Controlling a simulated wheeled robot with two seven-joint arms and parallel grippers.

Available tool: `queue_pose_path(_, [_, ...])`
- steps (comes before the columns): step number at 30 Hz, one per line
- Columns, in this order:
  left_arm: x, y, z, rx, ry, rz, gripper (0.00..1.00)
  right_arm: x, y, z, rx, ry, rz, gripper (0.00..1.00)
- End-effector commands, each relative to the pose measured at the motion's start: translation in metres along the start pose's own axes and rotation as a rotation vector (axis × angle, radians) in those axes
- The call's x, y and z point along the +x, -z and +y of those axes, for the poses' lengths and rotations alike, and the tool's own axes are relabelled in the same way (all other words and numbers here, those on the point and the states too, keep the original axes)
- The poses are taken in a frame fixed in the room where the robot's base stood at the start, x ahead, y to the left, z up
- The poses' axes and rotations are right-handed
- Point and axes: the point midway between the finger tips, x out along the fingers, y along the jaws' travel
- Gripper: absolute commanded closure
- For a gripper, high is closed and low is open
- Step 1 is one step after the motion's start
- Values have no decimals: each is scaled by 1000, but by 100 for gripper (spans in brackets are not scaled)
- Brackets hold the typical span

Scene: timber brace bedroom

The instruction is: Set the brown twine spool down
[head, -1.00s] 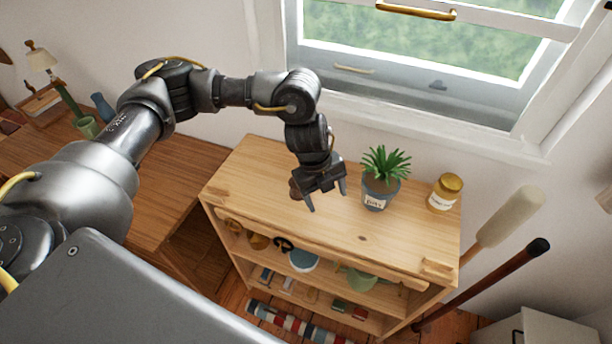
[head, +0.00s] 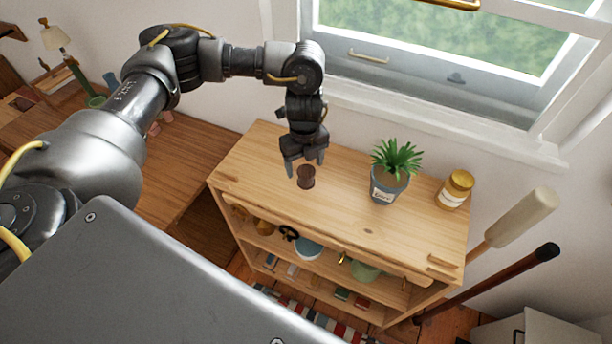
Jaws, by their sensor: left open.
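The brown twine spool (head: 306,177) stands upright on the wooden top of the shelf unit (head: 335,215), left of the potted plant. My left gripper (head: 306,168) is open just above and behind the spool, its fingers pointing down. The spool appears free of the fingers. My right gripper is not in view.
The potted plant (head: 385,187) and a jar with a gold lid (head: 456,189) stand on the right half of the top. The top's left and front are clear. A window (head: 440,50) is behind. Two long handles (head: 500,277) lean at the right.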

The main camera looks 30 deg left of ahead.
Motion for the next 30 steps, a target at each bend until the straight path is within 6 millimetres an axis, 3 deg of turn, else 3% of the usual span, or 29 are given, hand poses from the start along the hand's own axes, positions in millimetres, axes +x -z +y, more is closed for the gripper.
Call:
queue_pose_path(4, [6, 0, 0, -3, 0, 1, 31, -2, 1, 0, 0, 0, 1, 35])
queue_pose_path(13, [46, -2, -4, -3, -1, 1, 31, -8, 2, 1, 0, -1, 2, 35])
queue_pose_path(22, [52, -2, -5, 0, 1, -1, 31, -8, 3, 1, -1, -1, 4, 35])
queue_pose_path(30, [52, -2, -5, 0, 1, 0, 63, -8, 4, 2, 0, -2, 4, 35])
